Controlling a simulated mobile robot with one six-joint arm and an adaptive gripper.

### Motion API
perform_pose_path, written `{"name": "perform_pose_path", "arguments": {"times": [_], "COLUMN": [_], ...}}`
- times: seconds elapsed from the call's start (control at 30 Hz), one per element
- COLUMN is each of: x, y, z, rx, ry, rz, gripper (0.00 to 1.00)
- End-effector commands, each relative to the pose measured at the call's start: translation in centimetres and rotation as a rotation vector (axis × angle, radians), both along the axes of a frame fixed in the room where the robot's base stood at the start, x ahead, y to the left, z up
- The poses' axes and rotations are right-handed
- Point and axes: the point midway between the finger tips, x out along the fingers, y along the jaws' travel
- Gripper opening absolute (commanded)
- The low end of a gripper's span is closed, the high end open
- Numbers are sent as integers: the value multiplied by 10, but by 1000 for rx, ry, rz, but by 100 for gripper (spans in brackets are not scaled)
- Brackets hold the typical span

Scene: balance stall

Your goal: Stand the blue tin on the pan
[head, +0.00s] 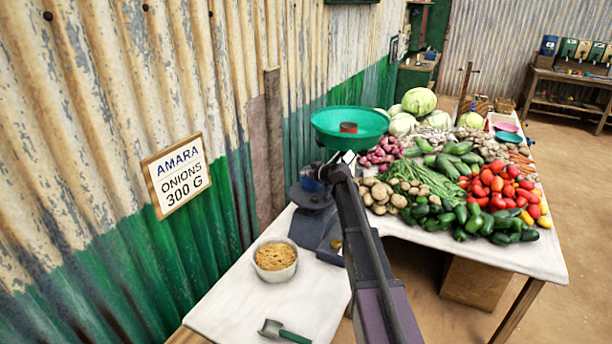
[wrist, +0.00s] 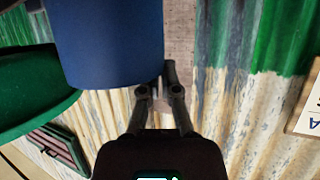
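The blue tin (wrist: 110,45) fills the upper left of the wrist view, close in front of my gripper (wrist: 156,88). A small blue patch of it (head: 310,181) shows left of my gripper (head: 332,168) in the head view. One finger meets the tin's lower picture edge and the other lies just beside its right side. Whether they grip it is unclear. The green pan (head: 328,128) is on the scale, higher in the head view, with a reddish-brown round piece (head: 348,127) in it. The pan also shows at the left of the wrist view (wrist: 30,90).
The dark scale base (head: 312,228) stands on the white table (head: 235,312). A bowl of yellowish grains (head: 275,259) and a green-handled scoop (head: 282,331) are in front. Vegetables crowd the table to the right. The corrugated wall with the onion sign (head: 177,176) is close on the left.

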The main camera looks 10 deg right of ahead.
Motion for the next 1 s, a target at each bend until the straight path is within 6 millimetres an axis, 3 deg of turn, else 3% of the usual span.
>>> {"name": "perform_pose_path", "arguments": {"times": [0.17,0.33,0.9,1.0], "x": [0,0,0,-9], "y": [0,0,0,-4], "z": [-4,-3,2,5], "rx": [0,0,0,1], "ry": [0,0,0,0], "rz": [0,0,0,0], "gripper": [0,43,43,43]}}
